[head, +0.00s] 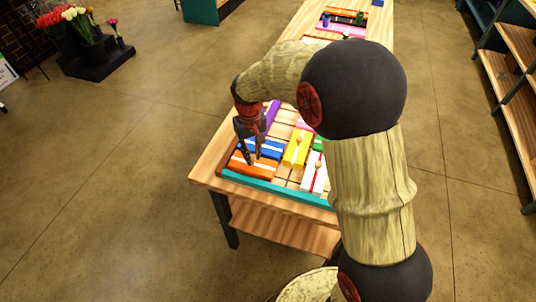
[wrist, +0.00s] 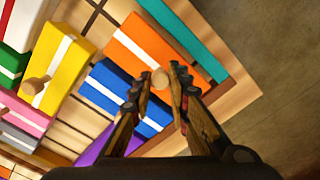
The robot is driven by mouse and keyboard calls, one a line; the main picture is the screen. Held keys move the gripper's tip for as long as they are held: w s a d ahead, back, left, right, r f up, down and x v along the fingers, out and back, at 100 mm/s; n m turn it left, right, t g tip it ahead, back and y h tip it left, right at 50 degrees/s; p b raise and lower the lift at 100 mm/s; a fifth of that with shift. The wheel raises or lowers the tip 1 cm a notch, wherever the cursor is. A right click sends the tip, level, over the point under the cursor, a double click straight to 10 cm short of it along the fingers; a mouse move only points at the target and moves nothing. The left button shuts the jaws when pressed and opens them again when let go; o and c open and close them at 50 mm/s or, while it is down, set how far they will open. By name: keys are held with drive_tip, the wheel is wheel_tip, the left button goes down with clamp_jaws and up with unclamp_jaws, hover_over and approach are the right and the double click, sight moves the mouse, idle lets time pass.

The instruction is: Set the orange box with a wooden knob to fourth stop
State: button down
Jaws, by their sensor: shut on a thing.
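The orange box (head: 262,172) lies at the near left of the slatted tray, with a white stripe across its top. In the wrist view the orange box (wrist: 146,42) shows a round wooden knob (wrist: 160,78). My gripper (head: 252,161) reaches down over this box. In the wrist view its fingers (wrist: 160,74) stand on either side of the knob and are shut on it. The fingers hide part of the box. I cannot make out the stops or which one the box is at.
A blue box (head: 268,148) lies just beyond the orange one, and a purple box (head: 272,112) farther back. A yellow box (head: 297,150) and a white box with a red stripe (head: 313,172) lie to the right. A teal edge (head: 272,187) borders the tray's near side.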

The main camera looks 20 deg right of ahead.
drive_tip(key=shift+w+a, duration=0.25)
drive_tip(key=c, duration=1.7)
unclamp_jaws()
drive_tip(key=shift+a, duration=0.1)
drive_tip(key=shift+o, duration=0.2)
wheel_tip(320, 180, up, 12)
